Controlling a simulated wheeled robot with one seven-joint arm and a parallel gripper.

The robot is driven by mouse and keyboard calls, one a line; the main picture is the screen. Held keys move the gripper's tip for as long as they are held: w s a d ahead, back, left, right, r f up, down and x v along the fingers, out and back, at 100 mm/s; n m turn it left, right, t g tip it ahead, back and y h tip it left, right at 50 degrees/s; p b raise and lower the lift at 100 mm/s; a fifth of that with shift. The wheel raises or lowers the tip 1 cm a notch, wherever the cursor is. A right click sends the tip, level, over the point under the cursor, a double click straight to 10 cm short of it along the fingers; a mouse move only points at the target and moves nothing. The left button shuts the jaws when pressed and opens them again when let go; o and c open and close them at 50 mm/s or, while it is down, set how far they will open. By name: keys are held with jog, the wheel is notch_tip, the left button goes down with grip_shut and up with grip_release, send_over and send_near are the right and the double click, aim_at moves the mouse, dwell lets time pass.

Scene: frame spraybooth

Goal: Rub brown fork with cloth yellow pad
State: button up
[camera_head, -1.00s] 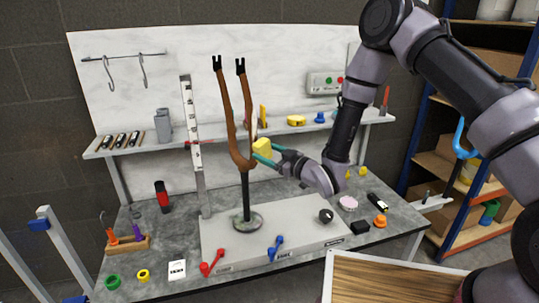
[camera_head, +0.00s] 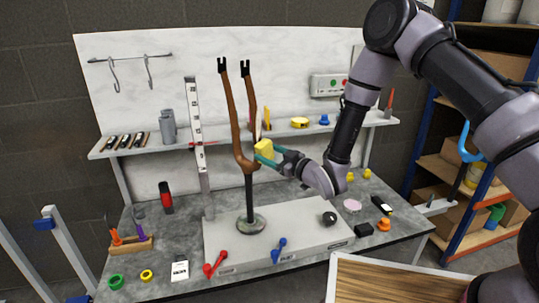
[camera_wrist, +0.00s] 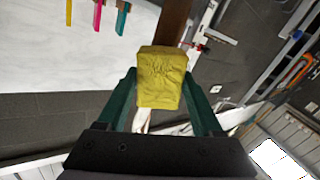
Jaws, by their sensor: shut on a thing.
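The brown fork (camera_head: 237,130) stands upright on a stand with a round base (camera_head: 251,224), its two legs pointing up with dark tips. My gripper (camera_head: 265,152) is at the right side of the fork, near where the legs join. It is shut on the yellow cloth pad (camera_head: 264,147), which is close against the fork; I cannot tell whether they touch. In the wrist view the pad (camera_wrist: 162,78) sits between the green fingers, with a brown part of the fork (camera_wrist: 172,25) just beyond it.
A shelf (camera_head: 285,131) with small items runs behind the fork. A white upright scale (camera_head: 195,125) stands left of it. Red (camera_head: 215,263) and blue (camera_head: 278,248) clamps lie at the front of the grey platform (camera_head: 318,235). A wood-topped board (camera_head: 390,280) is at the lower right.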

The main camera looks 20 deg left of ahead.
jog(key=shift+w+a, duration=0.15)
jog(key=shift+a, duration=0.25)
jog(key=shift+r, duration=0.15)
jog(key=shift+r, duration=7.15)
jog(key=shift+w+a+f, duration=0.1)
jog(key=shift+f, duration=7.15)
jog(key=shift+v, duration=3)
jog(key=shift+f, duration=0.1)
jog(key=shift+v, duration=1.45)
